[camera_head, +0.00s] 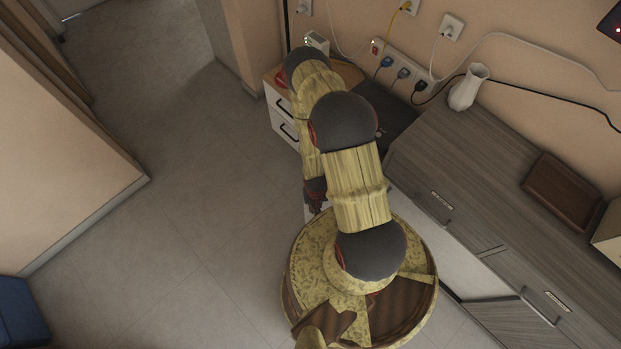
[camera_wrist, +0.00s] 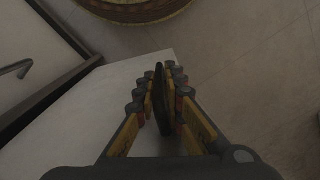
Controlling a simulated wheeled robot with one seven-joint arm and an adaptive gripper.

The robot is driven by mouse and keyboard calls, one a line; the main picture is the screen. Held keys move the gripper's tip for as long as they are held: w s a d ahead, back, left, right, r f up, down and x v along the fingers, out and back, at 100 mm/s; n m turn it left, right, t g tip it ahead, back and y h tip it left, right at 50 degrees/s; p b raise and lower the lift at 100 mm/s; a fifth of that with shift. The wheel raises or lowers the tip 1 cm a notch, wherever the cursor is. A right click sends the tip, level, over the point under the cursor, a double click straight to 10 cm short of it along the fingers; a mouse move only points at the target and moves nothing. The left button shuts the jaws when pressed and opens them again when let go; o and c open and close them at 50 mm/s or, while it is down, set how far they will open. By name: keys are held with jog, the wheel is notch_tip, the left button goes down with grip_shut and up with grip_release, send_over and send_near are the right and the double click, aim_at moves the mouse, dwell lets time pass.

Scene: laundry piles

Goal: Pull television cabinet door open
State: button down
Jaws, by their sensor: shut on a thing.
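The television cabinet (camera_head: 475,190), with a grey wood-grain surface, runs along the right side of the head view. My gripper (camera_head: 316,197) is low, to the left of the cabinet and partly hidden by my arm. In the wrist view my gripper (camera_wrist: 162,85) is shut on a thin dark upright handle (camera_wrist: 160,105). The handle stands in front of a pale panel (camera_wrist: 110,82), which looks like the door. The panel has a free edge at its right, with floor beyond. My arm hides most of this area in the head view, so I cannot tell how far the door stands open.
A white drawer unit (camera_head: 282,121) with black handles stands beyond my arm. A white vase (camera_head: 468,88) and a brown box (camera_head: 562,190) are on the cabinet. A power strip (camera_head: 403,68) with plugs is on the wall. The tiled floor (camera_head: 170,215) at left is clear.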

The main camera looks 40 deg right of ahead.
jog(key=shift+n, duration=0.5)
jog(key=shift+s+a, duration=0.2)
jog(key=shift+s, duration=2.6)
jog(key=c, duration=2.2)
grip_release()
jog(key=shift+w+d, duration=0.1)
jog(key=shift+o, duration=1.4)
notch_tip(320, 180, up, 12)
